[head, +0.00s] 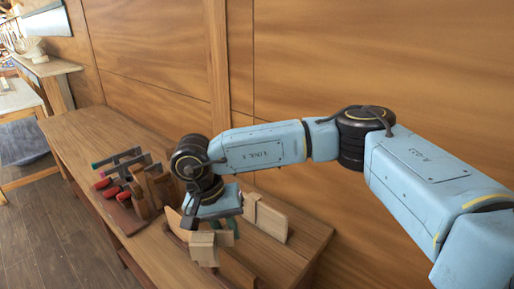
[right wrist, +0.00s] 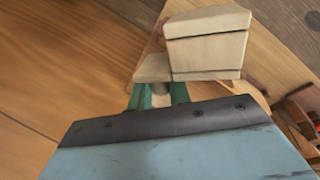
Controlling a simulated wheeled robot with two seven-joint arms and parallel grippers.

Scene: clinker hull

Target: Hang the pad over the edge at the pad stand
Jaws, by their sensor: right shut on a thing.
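My right gripper (head: 217,232) is low over the near end of the workbench, shut on a tan, block-like pad (head: 203,249). In the right wrist view, the green fingers of the gripper (right wrist: 161,93) reach to the pad (right wrist: 205,50), which shows a broad face with a dark line near its top. The fingers partly hide where they grip. An upright pale board (head: 272,221), which looks like the pad stand, is just right of the gripper, with a tan piece at its left end. The pad looks apart from this board. My left gripper is not in view.
The wooden workbench (head: 85,128) runs along a panelled wall (head: 150,60). A rack of tools with red and dark handles (head: 125,190) stands left of my wrist. Other low wooden parts lie under the gripper. The bench's far left part is clear.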

